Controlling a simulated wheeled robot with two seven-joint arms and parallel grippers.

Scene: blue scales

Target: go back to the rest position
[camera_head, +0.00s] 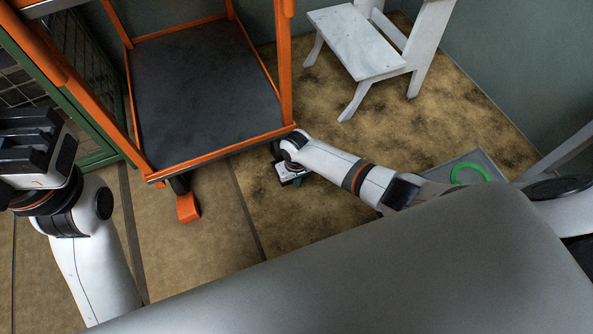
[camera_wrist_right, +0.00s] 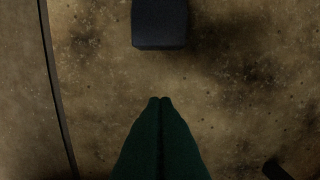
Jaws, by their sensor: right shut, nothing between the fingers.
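My right gripper (camera_head: 296,181) points down over the brown floor, just right of the orange cart's near corner. In the right wrist view its dark green fingers (camera_wrist_right: 161,101) are pressed together with nothing between them. My left gripper (camera_head: 33,145) is at the left edge of the head view, beside the green mesh frame. Its dark parts show, but its fingertips cannot be made out.
An orange cart (camera_head: 205,90) with a dark deck stands at upper left, an orange caster (camera_head: 187,207) below it. A white step stool (camera_head: 358,42) stands at the upper right. A green ring (camera_head: 470,169) lies on a grey surface at right. A dark block (camera_wrist_right: 160,24) shows ahead of the right fingers.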

